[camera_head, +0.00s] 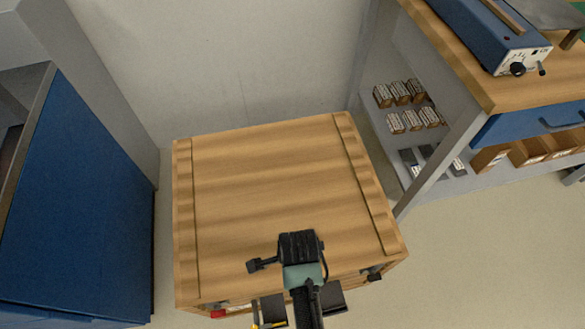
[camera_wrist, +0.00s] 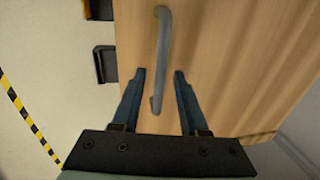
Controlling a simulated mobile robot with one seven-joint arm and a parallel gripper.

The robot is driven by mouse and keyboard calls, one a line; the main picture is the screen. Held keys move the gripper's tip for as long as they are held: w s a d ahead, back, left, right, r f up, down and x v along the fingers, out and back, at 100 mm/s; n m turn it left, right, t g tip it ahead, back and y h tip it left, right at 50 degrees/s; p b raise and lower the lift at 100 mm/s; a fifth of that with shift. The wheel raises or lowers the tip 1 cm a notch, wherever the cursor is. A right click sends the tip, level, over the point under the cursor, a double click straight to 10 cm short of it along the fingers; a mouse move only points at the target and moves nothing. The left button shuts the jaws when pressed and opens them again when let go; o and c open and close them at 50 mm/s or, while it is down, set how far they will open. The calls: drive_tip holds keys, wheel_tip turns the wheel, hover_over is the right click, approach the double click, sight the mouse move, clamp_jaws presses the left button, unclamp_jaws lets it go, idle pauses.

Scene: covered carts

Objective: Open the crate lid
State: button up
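The wooden crate (camera_head: 190,292) stands on the floor, and its planked lid (camera_head: 270,180) lies flat and closed on top. In the wrist view a wooden face of the crate (camera_wrist: 225,60) carries a grey bar handle (camera_wrist: 162,45). My gripper (camera_wrist: 160,73) is open, its two dark fingers on either side of the handle's lower part in the picture. I cannot tell how deep the fingers reach or whether they touch it. In the head view my arm's end is at the crate's front edge, and the fingers and handle are hidden.
A blue cabinet (camera_head: 85,200) stands close on the left. A workbench (camera_head: 470,70) with shelves of small boxes (camera_head: 400,93) is at the right. A wall is behind the crate. Black-and-yellow floor tape (camera_wrist: 22,112) and bare floor show in the wrist view.

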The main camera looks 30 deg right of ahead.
clamp_jaws()
idle(1.2)
